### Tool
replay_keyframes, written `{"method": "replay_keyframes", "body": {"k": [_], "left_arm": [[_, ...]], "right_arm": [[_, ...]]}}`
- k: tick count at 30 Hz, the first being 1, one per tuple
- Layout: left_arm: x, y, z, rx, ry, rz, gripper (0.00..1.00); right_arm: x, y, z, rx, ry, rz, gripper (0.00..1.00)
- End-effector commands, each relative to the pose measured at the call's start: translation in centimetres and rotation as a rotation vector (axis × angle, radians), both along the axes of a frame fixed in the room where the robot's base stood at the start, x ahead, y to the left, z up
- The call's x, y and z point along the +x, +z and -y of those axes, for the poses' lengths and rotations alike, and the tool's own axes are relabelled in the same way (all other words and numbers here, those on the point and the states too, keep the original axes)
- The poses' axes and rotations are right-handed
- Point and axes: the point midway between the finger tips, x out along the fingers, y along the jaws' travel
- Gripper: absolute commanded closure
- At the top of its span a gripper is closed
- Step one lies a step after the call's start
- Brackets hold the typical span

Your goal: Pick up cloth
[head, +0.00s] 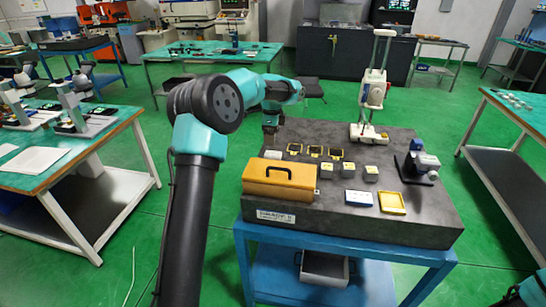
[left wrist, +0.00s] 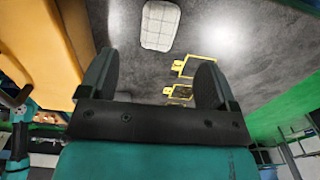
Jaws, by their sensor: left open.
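The cloth (left wrist: 160,25) shows in the left wrist view as a white, quilted, flat piece on the dark stone plate (left wrist: 240,60). In the head view a small whitish patch of the cloth (head: 272,155) shows just behind the orange box. My left gripper (left wrist: 157,78) is open and empty, with its two fingers apart and the cloth lying beyond the fingertips. In the head view my left gripper (head: 270,130) hangs pointing down above the plate's back left part, partly hidden by my own arm. My right gripper is not in view.
The orange box (head: 280,180) with a black handle stands at the plate's front left, close to the cloth. Yellow-framed pieces (head: 315,151) and small blocks (head: 348,170) lie right of it. A tall white stand (head: 372,95) and a microscope-like device (head: 418,167) stand further right.

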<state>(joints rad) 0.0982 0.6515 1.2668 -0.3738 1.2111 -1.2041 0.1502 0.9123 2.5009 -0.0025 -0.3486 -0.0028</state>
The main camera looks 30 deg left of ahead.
Motion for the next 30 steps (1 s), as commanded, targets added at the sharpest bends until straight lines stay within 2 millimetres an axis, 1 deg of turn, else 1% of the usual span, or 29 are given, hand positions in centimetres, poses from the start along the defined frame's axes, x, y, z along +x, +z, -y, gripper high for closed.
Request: {"method": "replay_keyframes", "body": {"k": [1,3,6,9,17,20,23,27,30], "left_arm": [[-0.1,-1.0,0.0,0.000,0.000,-0.004,0.17],[0.0,-2.0,0.0,0.000,0.000,-0.004,0.17],[0.0,-2.9,0.0,-0.001,0.000,-0.002,0.17],[0.0,-3.2,0.0,0.000,0.000,-0.001,0.17],[0.0,-3.3,0.0,0.000,0.000,-0.001,0.17],[0.0,-3.6,0.1,0.000,0.000,-0.001,0.17],[0.0,-4.5,0.2,-0.001,0.001,-0.002,0.17],[0.0,-6.6,0.4,-0.001,0.000,-0.004,0.17],[0.0,-7.7,0.3,-0.001,0.000,-0.002,0.17]], "right_arm": [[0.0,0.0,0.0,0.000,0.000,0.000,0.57],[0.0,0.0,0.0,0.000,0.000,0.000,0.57],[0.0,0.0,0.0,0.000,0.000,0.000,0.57],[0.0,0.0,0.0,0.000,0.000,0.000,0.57],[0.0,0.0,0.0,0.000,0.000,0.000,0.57],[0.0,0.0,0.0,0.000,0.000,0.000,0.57],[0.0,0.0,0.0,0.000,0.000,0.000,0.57],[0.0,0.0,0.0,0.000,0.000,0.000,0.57],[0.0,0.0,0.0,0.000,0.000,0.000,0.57]]}}
